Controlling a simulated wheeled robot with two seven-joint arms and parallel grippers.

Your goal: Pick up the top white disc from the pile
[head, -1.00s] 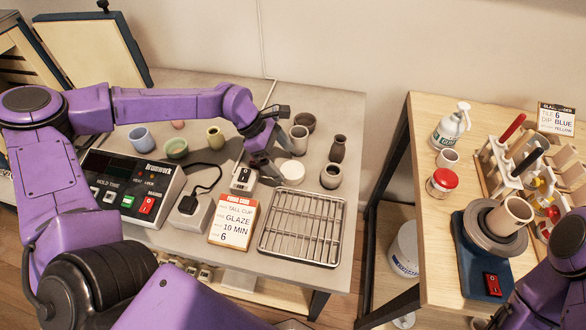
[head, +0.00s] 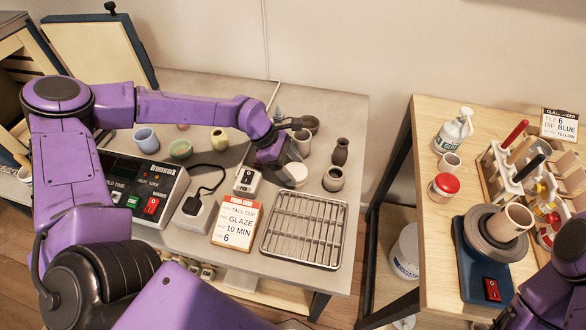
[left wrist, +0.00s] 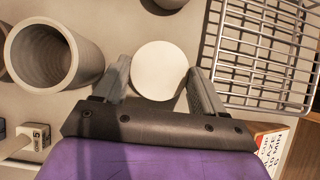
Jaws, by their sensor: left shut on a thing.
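The pile of white discs (head: 298,176) stands on the grey table behind the wire rack, partly hidden by my left gripper. My left gripper (head: 288,168) reaches down over it from the left. In the left wrist view, the round top white disc (left wrist: 158,70) lies between the two fingers of my left gripper (left wrist: 160,82), which are shut on it. Whether the disc is lifted off the pile cannot be told. Only a purple part of my right arm shows at the lower right of the head view; its gripper is out of view.
A wire rack (head: 304,229) lies in front of the pile. A grey-beige cup (head: 301,141), a dark vase (head: 340,151) and a small pot (head: 333,179) stand close around it. A switch box (head: 247,180) and a glaze card (head: 236,221) are to the left.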

